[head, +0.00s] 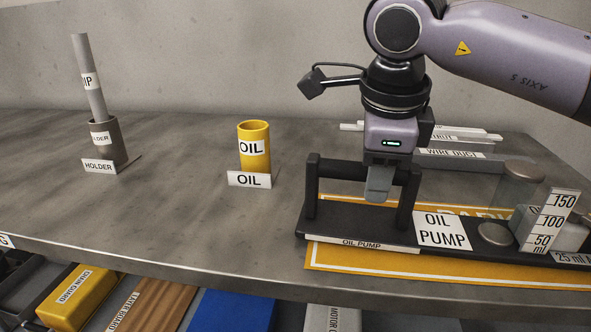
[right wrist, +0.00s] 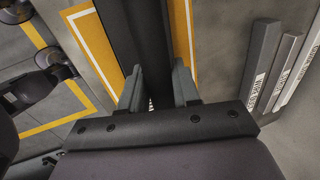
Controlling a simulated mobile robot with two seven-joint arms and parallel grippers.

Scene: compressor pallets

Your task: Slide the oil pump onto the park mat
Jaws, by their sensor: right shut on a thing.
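The oil pump (head: 365,228) is a long black base with a raised bar handle at its left end, an "OIL PUMP" label and a level scale at its right. It lies over the yellow-bordered park mat (head: 350,257), whose front strip and part of its back show. The pump's left end sticks out slightly past the mat's left edge; its right end is cut off. My right gripper (head: 380,187) is shut on the handle bar from above. In the right wrist view the fingers (right wrist: 158,90) straddle the dark bar. My left gripper is not in view.
A yellow oil cup (head: 254,145) stands left of the pump, and a holder (head: 108,142) with a grey stick further left. Wire duct bars (head: 450,153) lie behind the pump. Bins and a yellow chain guard (head: 75,297) sit below the bench's front edge. The bench's middle left is clear.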

